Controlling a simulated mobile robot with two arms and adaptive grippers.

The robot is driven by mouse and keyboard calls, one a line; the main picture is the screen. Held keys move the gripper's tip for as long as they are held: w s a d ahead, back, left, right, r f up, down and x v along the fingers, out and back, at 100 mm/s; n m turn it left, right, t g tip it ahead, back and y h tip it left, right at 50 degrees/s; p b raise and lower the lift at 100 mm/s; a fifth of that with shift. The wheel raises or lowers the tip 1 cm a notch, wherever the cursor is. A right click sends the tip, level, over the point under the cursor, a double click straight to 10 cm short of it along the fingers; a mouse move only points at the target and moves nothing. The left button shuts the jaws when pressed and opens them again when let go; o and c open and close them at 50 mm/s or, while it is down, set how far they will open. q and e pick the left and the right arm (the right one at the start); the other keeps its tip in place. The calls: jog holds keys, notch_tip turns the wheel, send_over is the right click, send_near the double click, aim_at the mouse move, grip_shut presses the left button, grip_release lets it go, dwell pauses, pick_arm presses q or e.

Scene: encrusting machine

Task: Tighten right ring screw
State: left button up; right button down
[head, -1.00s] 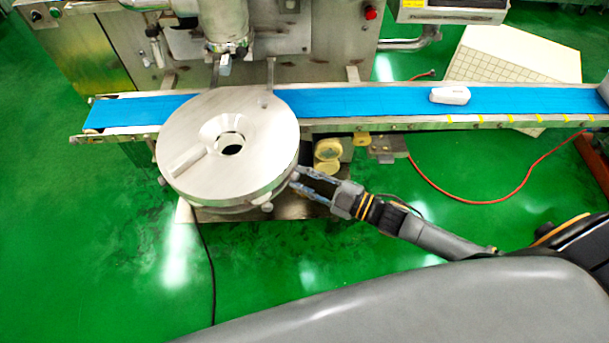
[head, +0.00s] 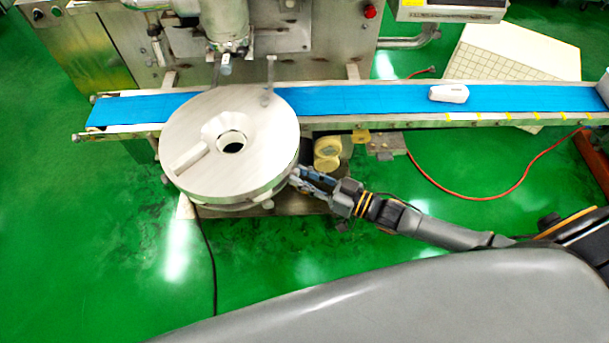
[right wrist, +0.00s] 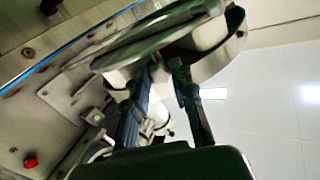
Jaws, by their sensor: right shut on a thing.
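The round steel disc (head: 229,178) with a funnel-like hole sits in front of the blue belt. My right gripper (head: 297,177) reaches its lower right rim from the right and is shut on a small screw there. The jaws mostly hide this right ring screw. In the right wrist view, the two fingers of the right gripper (right wrist: 165,75) close in under the tilted-looking disc edge, with the screw between the tips hard to make out. Another small knob (head: 267,204) shows at the disc's lower rim. My left gripper is not in view.
The blue conveyor belt (head: 365,102) runs behind the disc, with a white object (head: 449,93) on it. Yellowish round parts (head: 327,150) sit below the belt, just behind my gripper. A red hose (head: 480,200) lies on the green floor.

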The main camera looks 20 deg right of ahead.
jog(key=shift+m, duration=0.7)
jog(key=shift+f, duration=0.1)
jog(key=c, duration=1.1)
grip_release()
jog(key=v, duration=1.2)
